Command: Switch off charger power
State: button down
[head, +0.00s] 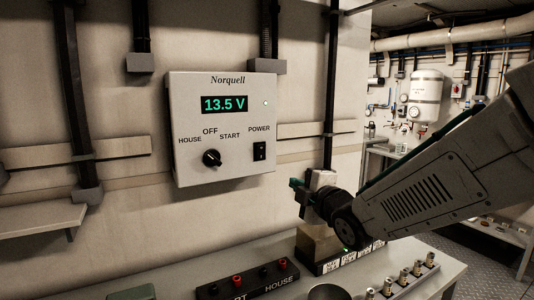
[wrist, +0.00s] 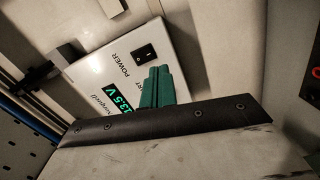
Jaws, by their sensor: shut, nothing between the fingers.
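The charger (head: 224,128) is a pale box on the wall, labelled Norquell. The black power rocker switch (head: 259,151) sits under the word POWER; which side is pressed is unclear. A black knob (head: 212,158) is left of it, below HOUSE, OFF and START. My gripper (head: 295,184) is shut and empty, right of and below the charger, apart from it. In the wrist view its green fingers (wrist: 159,86) are together, below the switch (wrist: 146,53), and hide the knob.
A bench (head: 200,262) runs below the charger, with a terminal strip (head: 247,281), a battery-like box (head: 318,246) and a row of small metal fittings (head: 408,277). A dark vertical conduit (head: 331,90) stands right of the charger. The wall space before the charger is clear.

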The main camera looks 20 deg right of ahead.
aim_at(261, 148)
jog(key=r+n+t, duration=0.1)
jog(key=a+r+n+y, duration=0.1)
jog(key=r, duration=0.1)
jog(key=shift+s+a+r+n+t, duration=0.1)
jog(key=shift+s+r+n+t, duration=0.05)
jog(key=shift+r+n+t, duration=0.2)
jog(key=x, duration=1.4)
